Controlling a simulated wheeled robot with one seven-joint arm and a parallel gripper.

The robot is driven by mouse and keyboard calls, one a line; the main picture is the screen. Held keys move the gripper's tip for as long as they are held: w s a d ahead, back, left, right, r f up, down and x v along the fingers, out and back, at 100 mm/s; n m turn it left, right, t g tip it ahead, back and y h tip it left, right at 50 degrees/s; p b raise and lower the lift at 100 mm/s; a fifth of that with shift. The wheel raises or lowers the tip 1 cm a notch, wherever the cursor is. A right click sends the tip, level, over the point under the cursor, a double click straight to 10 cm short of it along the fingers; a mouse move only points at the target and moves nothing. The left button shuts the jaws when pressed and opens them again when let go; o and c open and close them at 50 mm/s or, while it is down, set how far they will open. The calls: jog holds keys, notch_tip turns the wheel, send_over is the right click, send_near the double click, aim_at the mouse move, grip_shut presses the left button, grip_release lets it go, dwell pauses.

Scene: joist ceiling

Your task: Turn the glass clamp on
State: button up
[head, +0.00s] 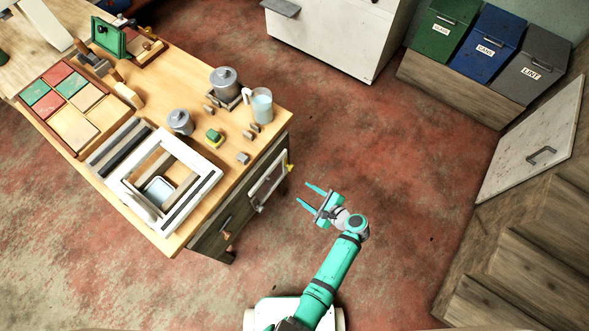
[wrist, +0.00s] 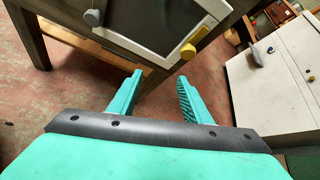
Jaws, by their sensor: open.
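A white-framed panel with a dark pane (head: 268,186) is on the end side of the workbench. In the wrist view the panel (wrist: 150,18) shows a yellow knob (wrist: 190,50) at its lower right and a grey knob (wrist: 94,17) at its lower left. The yellow knob also shows in the head view (head: 291,168). No label marks the glass clamp, so I cannot tell which part it is. My gripper (head: 304,193) is open and empty, a short way right of the panel. Its two teal fingers (wrist: 160,76) point toward the panel, apart from both knobs.
The workbench top (head: 225,165) holds pots, a glass jug (head: 262,106), small blocks and a white frame (head: 210,182). A drawer front (head: 222,222) is beside the panel. A white cabinet (head: 335,32) and labelled bins (head: 487,42) stand behind. The red floor between is clear.

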jog(key=m+y, duration=0.1)
jog(key=y, duration=0.1)
send_near(292, 169)
jog(key=shift+t, duration=0.3)
jog(key=x, duration=0.9)
jog(key=shift+f, duration=0.35)
jog(key=c, duration=1)
